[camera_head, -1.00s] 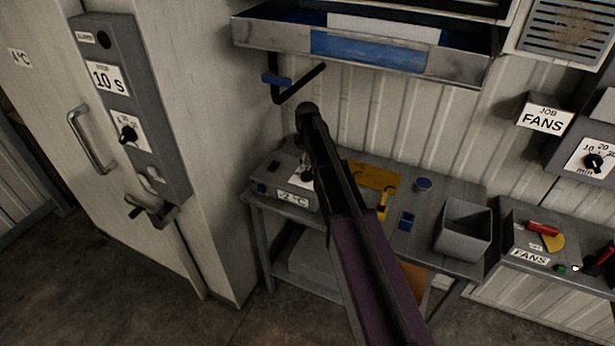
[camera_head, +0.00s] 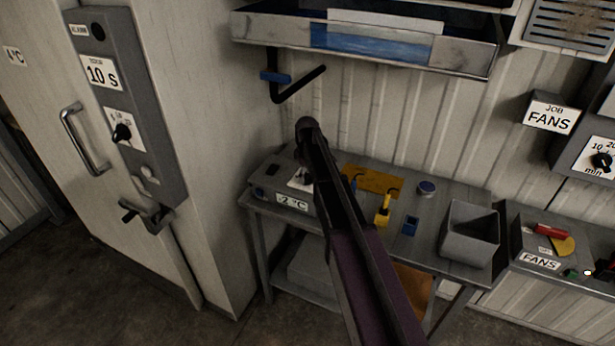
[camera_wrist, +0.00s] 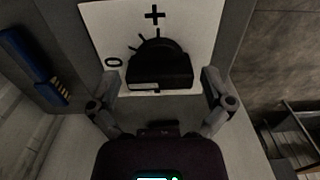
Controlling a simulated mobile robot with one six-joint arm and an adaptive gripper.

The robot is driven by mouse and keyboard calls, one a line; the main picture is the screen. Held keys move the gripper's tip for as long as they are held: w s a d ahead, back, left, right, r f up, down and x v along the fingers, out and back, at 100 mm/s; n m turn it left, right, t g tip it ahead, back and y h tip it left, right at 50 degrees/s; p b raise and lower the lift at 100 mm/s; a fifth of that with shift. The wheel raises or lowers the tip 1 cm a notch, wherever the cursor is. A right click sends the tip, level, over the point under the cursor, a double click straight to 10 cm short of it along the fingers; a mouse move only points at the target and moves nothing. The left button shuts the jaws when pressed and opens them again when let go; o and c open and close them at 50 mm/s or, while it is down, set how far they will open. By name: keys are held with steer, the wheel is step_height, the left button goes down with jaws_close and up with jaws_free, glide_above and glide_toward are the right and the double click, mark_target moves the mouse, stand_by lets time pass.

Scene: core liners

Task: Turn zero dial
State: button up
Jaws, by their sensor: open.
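In the wrist view, the black dial knob (camera_wrist: 160,68) sits on a white plate (camera_wrist: 190,22) marked "0" and "+", with tick marks around it. My gripper (camera_wrist: 161,80) is open, one finger to each side of the knob's lower part. Whether a finger touches it, I cannot tell. In the head view, the grey box labelled "-2 °C" (camera_head: 263,174) stands at the bench's left end, with a white plate (camera_head: 298,182) on top partly hidden behind my arm. My gripper is hidden there.
A metal tray (camera_head: 270,29) and a crank (camera_head: 303,85) are above. A tall cabinet door (camera_head: 75,200) stands left.

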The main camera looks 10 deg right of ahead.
steer(key=c, duration=1)
steer(key=shift+o, duration=0.2)
steer(key=shift+m, duration=0.3)
steer(key=m, duration=1.1)
steer(key=shift+s, duration=0.1)
